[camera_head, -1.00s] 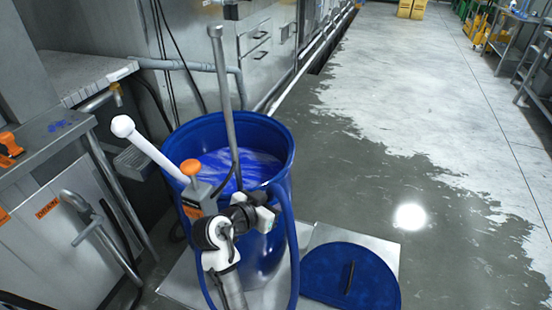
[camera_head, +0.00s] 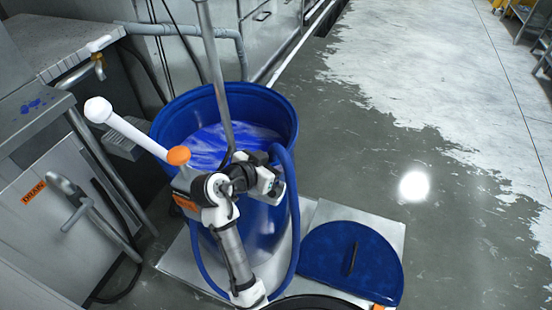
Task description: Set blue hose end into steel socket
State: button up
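A blue hose (camera_head: 293,215) rises over the right rim of a blue drum (camera_head: 180,112) and hangs down its outside; another stretch shows at the drum's lower left. Its end cannot be made out for certain. My gripper (camera_head: 268,183) is at the drum's front rim, right beside the upper hose. Its fingers are too small and hidden to tell if they hold the hose. A bent steel pipe (camera_head: 75,190) stands at left by an orange "DRAIN" label (camera_head: 33,193). Whether it is the steel socket is unclear.
Blue liquid (camera_head: 205,148) fills the drum, with a steel rod (camera_head: 216,75) upright in it. A blue lid (camera_head: 352,262) lies at right. The floor beyond is clear.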

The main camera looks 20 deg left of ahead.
jog(key=shift+f+b, duration=2.15)
jog(key=shift+f, duration=0.7)
jog(key=o, duration=1.2)
jog(key=b+v, duration=0.2)
jog(key=v, duration=1.1)
jog(key=shift+s+a+r, duration=0.15)
jog(key=shift+s+r, duration=0.1)
jog(key=shift+s, duration=0.05)
jog(key=shift+w, duration=0.1)
